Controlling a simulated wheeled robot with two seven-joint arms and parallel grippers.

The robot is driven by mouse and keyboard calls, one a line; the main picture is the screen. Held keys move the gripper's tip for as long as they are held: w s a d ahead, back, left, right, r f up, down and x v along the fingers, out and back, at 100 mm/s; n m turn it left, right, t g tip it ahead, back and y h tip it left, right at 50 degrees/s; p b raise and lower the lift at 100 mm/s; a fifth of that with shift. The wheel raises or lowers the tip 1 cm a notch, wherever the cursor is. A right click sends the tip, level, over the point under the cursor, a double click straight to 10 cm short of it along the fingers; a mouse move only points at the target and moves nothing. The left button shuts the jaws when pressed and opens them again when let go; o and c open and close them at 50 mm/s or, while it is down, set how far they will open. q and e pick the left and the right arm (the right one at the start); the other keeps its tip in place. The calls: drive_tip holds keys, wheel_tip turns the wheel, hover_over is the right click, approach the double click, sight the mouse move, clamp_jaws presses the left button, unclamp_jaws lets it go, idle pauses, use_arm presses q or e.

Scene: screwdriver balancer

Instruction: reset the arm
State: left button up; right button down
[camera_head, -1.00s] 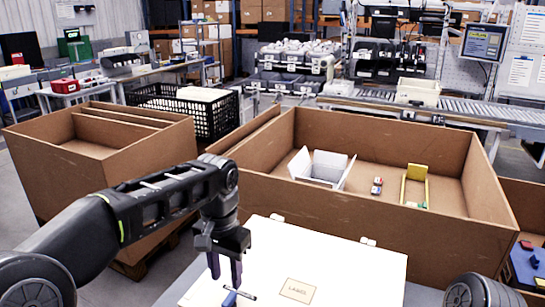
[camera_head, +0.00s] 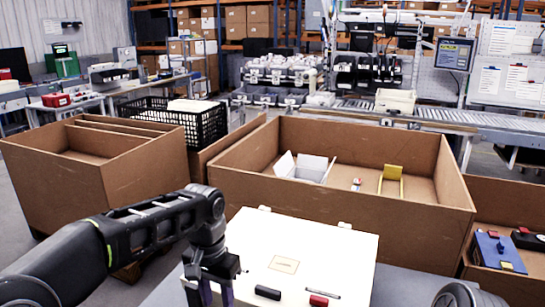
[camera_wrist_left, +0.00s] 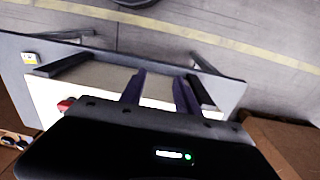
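My left arm comes in from the left in the head view, over the left front of a white case lid. My left gripper (camera_head: 208,294) hangs at the bottom edge, partly cut off. In the left wrist view its two purple fingers (camera_wrist_left: 160,90) are apart, with nothing seen between them. The white case (camera_head: 320,255), with a label, lies under and beside the gripper; part of it also shows below the fingers in the left wrist view. Of my right arm only a dark rounded part shows at the bottom right of the head view; its gripper is out of view.
A black handle (camera_head: 268,292) and a red-ended item (camera_head: 318,299) are at the case's front. Behind stands a large brown box (camera_head: 330,208) with a white tray (camera_head: 303,167) and a yellow holder (camera_head: 391,180). Another brown box (camera_head: 60,180) stands left. A blue item (camera_head: 497,252) lies right.

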use_arm(q)
drive_tip(key=s+d+f+n+h, duration=0.1)
drive_tip(key=s+d+f, duration=0.15)
drive_tip(key=f, duration=0.65)
drive_tip(key=s+d+f+h, duration=0.1)
drive_tip(key=s+f, duration=0.2)
drive_tip(key=f, duration=0.5)
drive_tip(key=s+d+f+n+h, duration=0.1)
drive_tip(key=s+d+f, duration=0.1)
drive_tip(key=f, duration=0.7)
drive_tip(key=s+f+n, duration=0.2)
drive_tip(key=s+f, duration=0.3)
drive_tip(key=s, duration=0.3)
drive_tip(key=s+a+f+n, duration=0.1)
drive_tip(key=s+f+n, duration=0.1)
drive_tip(key=s+f, duration=0.4)
drive_tip(key=s, duration=0.3)
drive_tip(key=shift+f+t+h, duration=0.2)
drive_tip(key=shift+t+h, duration=0.1)
drive_tip(key=shift+h, duration=0.1)
drive_tip(key=shift+o, duration=0.4)
